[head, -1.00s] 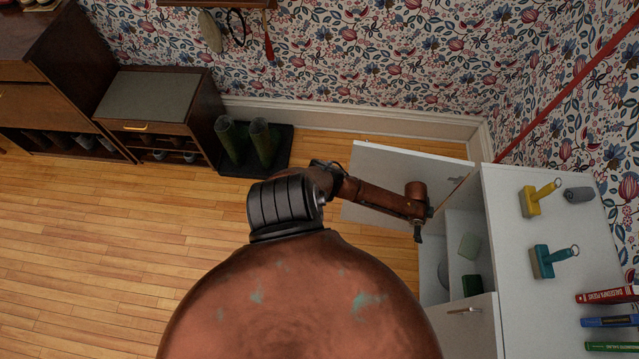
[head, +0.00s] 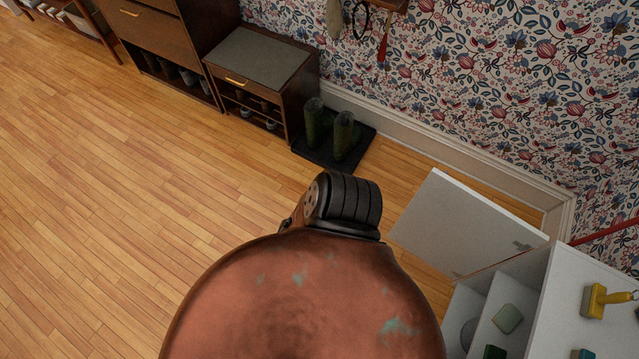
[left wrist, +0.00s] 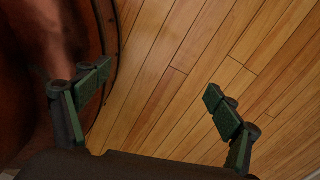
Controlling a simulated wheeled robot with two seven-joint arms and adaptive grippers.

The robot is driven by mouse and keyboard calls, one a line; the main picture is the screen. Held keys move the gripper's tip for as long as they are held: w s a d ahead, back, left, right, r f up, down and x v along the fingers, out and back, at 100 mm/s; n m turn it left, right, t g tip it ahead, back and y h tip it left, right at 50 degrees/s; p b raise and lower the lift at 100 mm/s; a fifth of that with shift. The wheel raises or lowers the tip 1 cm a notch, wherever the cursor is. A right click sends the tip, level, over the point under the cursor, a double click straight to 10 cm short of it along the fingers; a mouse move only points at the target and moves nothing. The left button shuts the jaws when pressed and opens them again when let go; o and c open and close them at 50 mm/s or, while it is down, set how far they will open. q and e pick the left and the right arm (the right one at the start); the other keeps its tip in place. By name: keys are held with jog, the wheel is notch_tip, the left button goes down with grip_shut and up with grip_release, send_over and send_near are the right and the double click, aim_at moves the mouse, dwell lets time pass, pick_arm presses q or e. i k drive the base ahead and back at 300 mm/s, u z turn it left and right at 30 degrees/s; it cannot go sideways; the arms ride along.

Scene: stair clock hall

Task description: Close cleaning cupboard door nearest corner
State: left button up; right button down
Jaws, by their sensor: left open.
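The white cupboard (head: 585,272) stands at the lower right of the head view. Its door nearest the corner (head: 465,228) stands wide open, swung out over the floor towards the wall. The open compartment shows shelves with a pale green block (head: 508,319) inside. My left gripper (left wrist: 158,95) is open and empty in the left wrist view, with its padded fingers apart over bare wooden floor. It is hidden in the head view, where my copper arm fills the lower middle. The door does not show in the left wrist view. My right gripper is not in view.
A yellow-handled brush (head: 598,301) lies on the cupboard top. Boots (head: 343,135) stand on a dark mat by the wall, beside a low shoe bench (head: 262,75). The wooden floor (head: 110,210) to the left is clear.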

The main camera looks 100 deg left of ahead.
aim_at(453, 229)
jog(key=u, duration=0.3)
jog(key=k, duration=0.65)
jog(key=z, duration=0.45)
jog(key=i, duration=0.5)
jog(key=z, duration=1.35)
jog(key=k, duration=1.2)
jog(key=u, duration=2.1)
jog(key=i, duration=0.5)
